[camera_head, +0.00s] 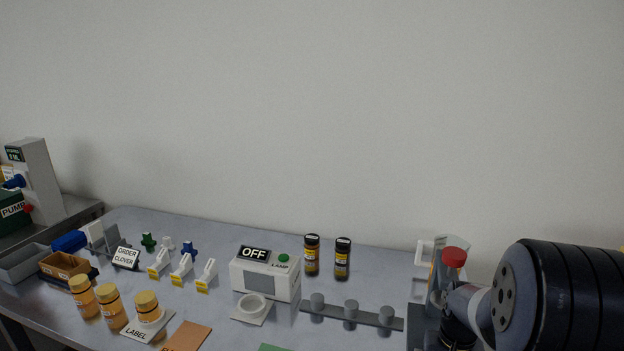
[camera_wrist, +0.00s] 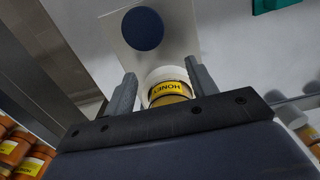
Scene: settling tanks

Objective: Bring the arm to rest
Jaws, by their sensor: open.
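My gripper (camera_wrist: 160,71) shows in the wrist view with its two grey fingers apart. A jar with a yellow HONEY label (camera_wrist: 168,90) and a white rim shows between the fingers, with a gap on either side. I cannot tell how far beyond the fingertips it is. Behind it is a pale plate (camera_wrist: 118,30) with a dark blue disc (camera_wrist: 143,28). In the head view my arm comes in at the lower right, and my gripper cannot be made out there.
A red-topped object (camera_head: 453,257) stands beside my arm.

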